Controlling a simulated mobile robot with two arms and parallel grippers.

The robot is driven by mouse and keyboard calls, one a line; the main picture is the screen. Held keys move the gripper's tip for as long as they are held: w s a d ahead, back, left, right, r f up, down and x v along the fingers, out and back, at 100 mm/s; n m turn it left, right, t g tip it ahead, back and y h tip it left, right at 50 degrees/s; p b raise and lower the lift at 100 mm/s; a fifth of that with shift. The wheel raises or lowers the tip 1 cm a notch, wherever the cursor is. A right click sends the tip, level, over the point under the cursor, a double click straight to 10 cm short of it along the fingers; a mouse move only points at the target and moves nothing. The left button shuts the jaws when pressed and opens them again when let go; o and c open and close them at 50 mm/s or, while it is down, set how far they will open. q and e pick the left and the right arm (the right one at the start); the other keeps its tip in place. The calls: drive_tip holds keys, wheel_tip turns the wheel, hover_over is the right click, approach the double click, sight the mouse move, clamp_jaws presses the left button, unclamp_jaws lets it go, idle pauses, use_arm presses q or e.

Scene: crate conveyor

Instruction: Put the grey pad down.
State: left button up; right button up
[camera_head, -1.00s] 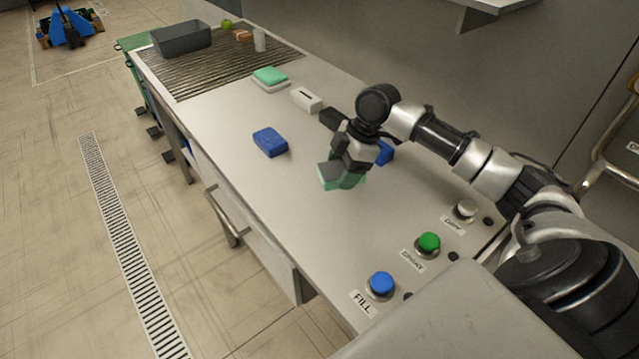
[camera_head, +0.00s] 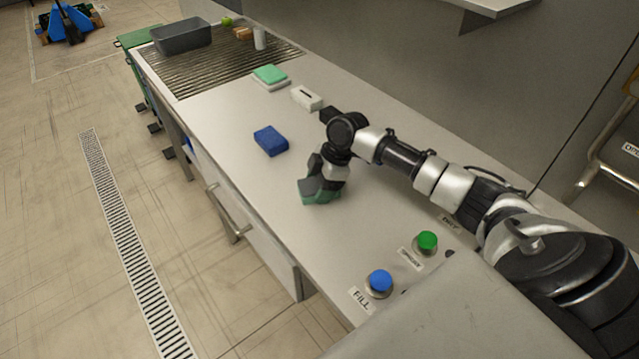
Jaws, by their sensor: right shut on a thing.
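My right gripper (camera_head: 323,184) is shut on a pad (camera_head: 320,197) above or at the steel worktop, near its middle. The pad shows grey and dull green, and the fingers hide much of it. I cannot tell whether its underside touches the worktop (camera_head: 230,125). My left gripper is not in view.
A blue pad (camera_head: 270,141) lies up and left of my gripper. A green pad on a white one (camera_head: 270,75) and a white block (camera_head: 307,98) lie farther back. A grey crate (camera_head: 182,37) stands at the far end. Green (camera_head: 427,241) and blue (camera_head: 380,281) buttons are nearer.

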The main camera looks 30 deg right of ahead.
drive_tip(key=o, duration=0.9)
drive_tip(key=shift+f, duration=0.1)
drive_tip(key=b+v, duration=0.1)
drive_tip(key=v, duration=1.1)
